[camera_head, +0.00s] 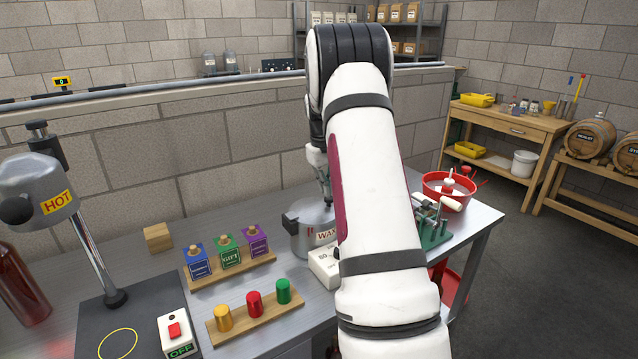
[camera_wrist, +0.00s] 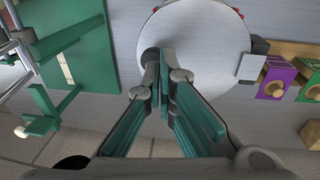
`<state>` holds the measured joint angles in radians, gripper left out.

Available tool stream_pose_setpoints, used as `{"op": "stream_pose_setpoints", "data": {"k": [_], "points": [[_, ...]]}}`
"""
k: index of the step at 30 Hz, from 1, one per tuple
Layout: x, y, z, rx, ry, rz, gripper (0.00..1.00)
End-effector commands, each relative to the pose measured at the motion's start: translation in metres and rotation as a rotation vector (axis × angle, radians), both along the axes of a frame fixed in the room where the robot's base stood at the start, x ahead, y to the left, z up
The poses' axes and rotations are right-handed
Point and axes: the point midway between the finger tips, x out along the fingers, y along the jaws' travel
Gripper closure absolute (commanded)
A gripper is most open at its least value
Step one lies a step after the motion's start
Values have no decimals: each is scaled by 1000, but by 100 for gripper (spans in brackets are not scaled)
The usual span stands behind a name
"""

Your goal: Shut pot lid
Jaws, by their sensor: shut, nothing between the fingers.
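The metal wax pot (camera_head: 305,238) stands on the steel bench, partly hidden behind my arm. In the wrist view its round pale grey lid (camera_wrist: 205,38) lies across the top, and no opening into the pot shows. A grey block (camera_wrist: 252,62) sits at the lid's edge. I cannot tell whether the lid is fully down. My gripper (camera_wrist: 163,60) is shut and empty, its fingertips over the near edge of the lid. In the head view my gripper (camera_head: 328,202) points down at the pot's top; whether it touches the lid is unclear.
Left of the pot are a rack (camera_head: 232,272) of blue, green and purple blocks and a rack (camera_head: 262,315) of coloured cylinders. A white box (camera_head: 324,268) stands in front of the pot. A green device (camera_head: 432,233) and red basin (camera_head: 450,189) are at right. A block wall runs behind.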

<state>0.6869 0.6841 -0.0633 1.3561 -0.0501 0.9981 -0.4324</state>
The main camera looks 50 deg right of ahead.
Motion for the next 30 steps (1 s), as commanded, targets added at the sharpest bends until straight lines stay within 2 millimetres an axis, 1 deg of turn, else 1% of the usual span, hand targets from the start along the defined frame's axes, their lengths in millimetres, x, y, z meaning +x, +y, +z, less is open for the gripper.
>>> {"op": "stream_pose_setpoints", "data": {"k": [3,12,27,30], "points": [[-1,-4,-8,13,-3,1,100],[-2,-8,-16,10,-1,0,100],[-3,-9,-17,9,-1,-1,100],[-3,-7,-14,9,-1,0,100]]}}
